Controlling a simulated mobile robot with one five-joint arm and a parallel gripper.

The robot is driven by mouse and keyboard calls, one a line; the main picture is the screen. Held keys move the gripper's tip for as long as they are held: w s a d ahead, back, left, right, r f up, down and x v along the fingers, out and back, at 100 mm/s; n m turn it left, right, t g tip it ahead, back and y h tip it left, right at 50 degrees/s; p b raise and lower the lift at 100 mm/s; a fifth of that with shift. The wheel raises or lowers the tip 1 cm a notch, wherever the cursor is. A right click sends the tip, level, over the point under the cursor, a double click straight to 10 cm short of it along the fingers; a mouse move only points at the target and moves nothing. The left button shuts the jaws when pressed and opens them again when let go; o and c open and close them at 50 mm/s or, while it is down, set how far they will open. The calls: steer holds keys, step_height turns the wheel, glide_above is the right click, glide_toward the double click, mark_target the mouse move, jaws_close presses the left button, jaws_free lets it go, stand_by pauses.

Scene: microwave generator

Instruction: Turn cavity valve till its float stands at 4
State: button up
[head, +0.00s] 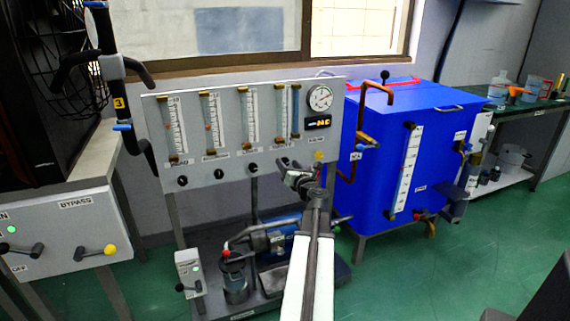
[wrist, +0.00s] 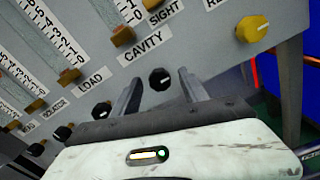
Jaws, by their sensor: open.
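The cavity valve is a small black knob (wrist: 160,79) with a white pointer mark, below the CAVITY label (wrist: 143,47) in the wrist view. My gripper (wrist: 163,84) is open, with one finger on either side of the knob in the picture; I see no clear contact. In the head view my gripper (head: 291,164) is at the lower right of the grey panel (head: 225,160) and covers the knob's area. The cavity gauge tube (head: 281,108) stands above it. Its float is too small to read. In the wrist view only the bottom of its scale (wrist: 128,12) shows.
The load knob (wrist: 102,108) is left of my gripper and a yellow knob (wrist: 252,28) is to its upper right. A blue tank (head: 385,160) with copper pipes stands to the right of the panel. A pump (head: 275,240) sits below.

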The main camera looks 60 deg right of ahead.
steer(key=shift+x, duration=1.2)
jaws_close()
steer(key=shift+n, duration=0.3)
steer(key=n, duration=0.5)
steer(key=shift+a, duration=0.15)
steer(key=n, duration=0.5)
steer(key=shift+n, duration=0.3)
jaws_free()
